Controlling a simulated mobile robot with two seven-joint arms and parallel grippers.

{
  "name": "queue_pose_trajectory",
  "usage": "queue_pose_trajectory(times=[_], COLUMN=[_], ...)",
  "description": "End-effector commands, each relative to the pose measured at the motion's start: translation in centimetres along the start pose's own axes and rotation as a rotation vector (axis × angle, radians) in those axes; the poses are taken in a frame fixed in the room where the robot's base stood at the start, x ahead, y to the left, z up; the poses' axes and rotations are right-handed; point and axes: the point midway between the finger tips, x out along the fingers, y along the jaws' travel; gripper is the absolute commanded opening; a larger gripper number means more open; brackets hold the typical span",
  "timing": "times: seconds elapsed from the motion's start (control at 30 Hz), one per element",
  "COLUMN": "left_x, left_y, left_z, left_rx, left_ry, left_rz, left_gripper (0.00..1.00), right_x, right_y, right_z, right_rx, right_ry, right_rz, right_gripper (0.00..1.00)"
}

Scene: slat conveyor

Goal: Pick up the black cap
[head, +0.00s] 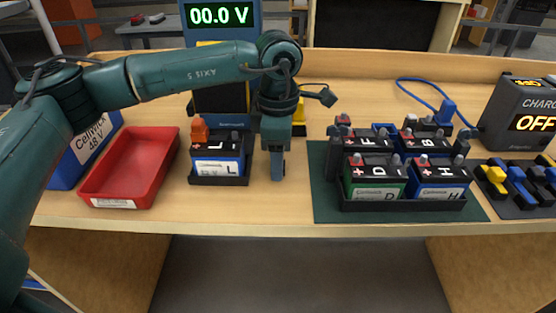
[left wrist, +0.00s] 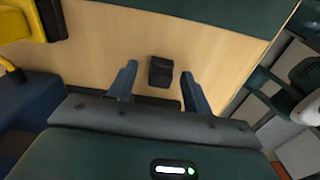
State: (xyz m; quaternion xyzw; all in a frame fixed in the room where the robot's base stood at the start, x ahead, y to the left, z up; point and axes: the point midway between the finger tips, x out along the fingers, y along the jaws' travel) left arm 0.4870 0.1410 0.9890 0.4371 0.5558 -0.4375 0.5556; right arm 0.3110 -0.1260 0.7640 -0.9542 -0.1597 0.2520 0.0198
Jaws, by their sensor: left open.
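The black cap (left wrist: 161,71) is a small dark block on the bare wooden table in the left wrist view. It lies between the two blue fingers of my left gripper (left wrist: 159,74), with visible gaps on both sides. In the head view my left gripper (head: 278,172) points down at the table, right of the battery marked L (head: 216,158). There the cap cannot be made out and seems hidden by the gripper. The left gripper is open and holds nothing. My right gripper is not in view.
A red tray (head: 128,170) is at the left, by a blue battery box (head: 88,152). A black holder (head: 402,205) with several batteries stands on a green mat (head: 325,207) at the right. A charger (head: 519,112) reads OFF. A voltage display (head: 219,16) stands behind.

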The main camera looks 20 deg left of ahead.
Motion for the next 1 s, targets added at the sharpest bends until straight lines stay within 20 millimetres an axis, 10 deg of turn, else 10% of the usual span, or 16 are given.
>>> queue_pose_trajectory(times=[0.27,1.0], left_x=[0.53,0.47], left_y=[0.0,-0.01], left_z=[-0.01,0.02], left_rx=[0.0,0.0], left_ry=[0.0,0.0], left_rz=[0.001,0.001], left_gripper=[0.5,0.03], right_x=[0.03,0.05], right_y=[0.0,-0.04], right_z=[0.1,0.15], right_rx=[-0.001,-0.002], right_ry=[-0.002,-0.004], right_rz=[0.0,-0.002], right_gripper=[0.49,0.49])
